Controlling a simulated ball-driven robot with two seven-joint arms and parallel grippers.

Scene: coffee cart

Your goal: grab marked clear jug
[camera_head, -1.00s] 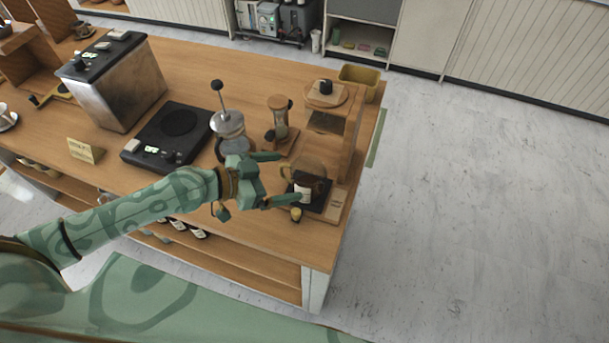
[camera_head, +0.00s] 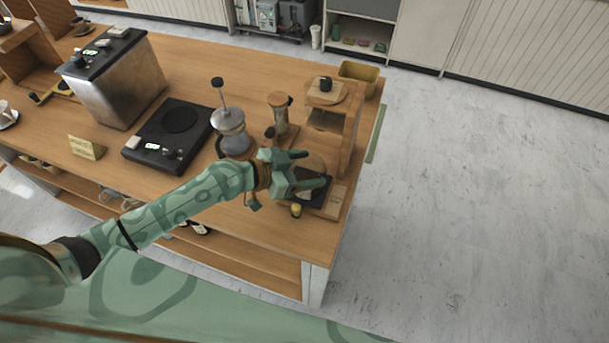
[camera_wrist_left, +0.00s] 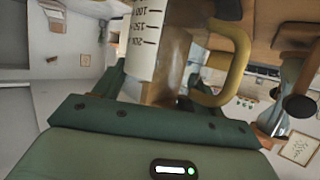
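The marked clear jug (camera_wrist_left: 178,55) fills the upper middle of the left wrist view, with brown contents, a white panel with black measuring marks (camera_wrist_left: 146,40) and a yellow handle (camera_wrist_left: 238,70) on the right. In the head view it is mostly hidden behind my left gripper (camera_head: 314,169), above a black scale-like pad (camera_head: 316,197). The left gripper's fingers are spread apart at the jug, close in front of it or around it. I cannot tell whether they touch it. My right gripper is not in view.
A wooden stand (camera_head: 345,115) is just behind. A small yellow-topped item (camera_head: 296,210) sits by the pad. The cart's right edge is close, with open floor beyond.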

